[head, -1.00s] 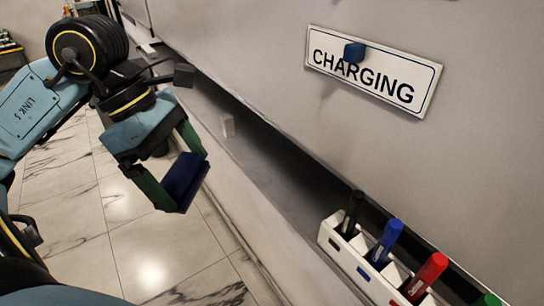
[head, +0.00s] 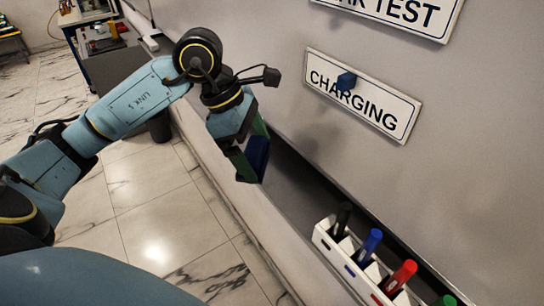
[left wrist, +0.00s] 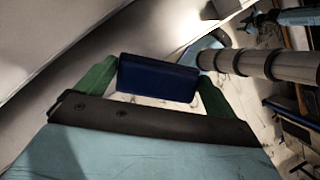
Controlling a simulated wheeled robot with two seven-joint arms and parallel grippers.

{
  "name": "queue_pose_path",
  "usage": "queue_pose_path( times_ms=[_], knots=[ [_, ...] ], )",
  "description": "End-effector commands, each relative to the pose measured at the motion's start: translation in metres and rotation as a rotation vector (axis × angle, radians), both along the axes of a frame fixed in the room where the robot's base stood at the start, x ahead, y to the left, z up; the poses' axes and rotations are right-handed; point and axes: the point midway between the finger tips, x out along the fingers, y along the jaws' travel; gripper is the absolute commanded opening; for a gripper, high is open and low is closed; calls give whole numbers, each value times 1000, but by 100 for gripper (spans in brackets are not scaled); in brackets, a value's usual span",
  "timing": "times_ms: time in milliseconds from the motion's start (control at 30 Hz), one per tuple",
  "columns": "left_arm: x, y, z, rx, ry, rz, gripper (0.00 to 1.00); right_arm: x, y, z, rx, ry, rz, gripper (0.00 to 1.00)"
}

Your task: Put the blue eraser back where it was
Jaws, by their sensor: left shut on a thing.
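The blue eraser (head: 258,156) is a dark blue block held between the green fingers of my left gripper (head: 250,150). In the left wrist view the eraser (left wrist: 158,78) spans the gap between the two green fingertips (left wrist: 157,82), and the gripper is shut on it. In the head view the gripper and eraser are in front of the ledge (head: 300,190) that runs below the wall board, at its left part. I cannot tell whether the eraser touches the ledge. My right gripper is in neither view.
A white holder (head: 325,240) with black, blue, red and green markers sits on the ledge at the lower right. A cart (head: 95,20) stands at the far left.

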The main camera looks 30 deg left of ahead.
Motion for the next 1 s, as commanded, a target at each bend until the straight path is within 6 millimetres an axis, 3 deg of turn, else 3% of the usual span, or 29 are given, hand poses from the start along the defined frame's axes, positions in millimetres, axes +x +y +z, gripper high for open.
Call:
queue_pose_path(
  times_ms=[200, 733, 1000],
  knots=[
    [35, -16, 3, -2, 0, -3, 76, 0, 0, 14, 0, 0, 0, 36],
    [32, -15, -62, -1, 6, -1, 76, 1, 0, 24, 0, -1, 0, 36],
    [37, -16, -71, 2, 0, -2, 76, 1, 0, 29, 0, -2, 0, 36]
  ],
)
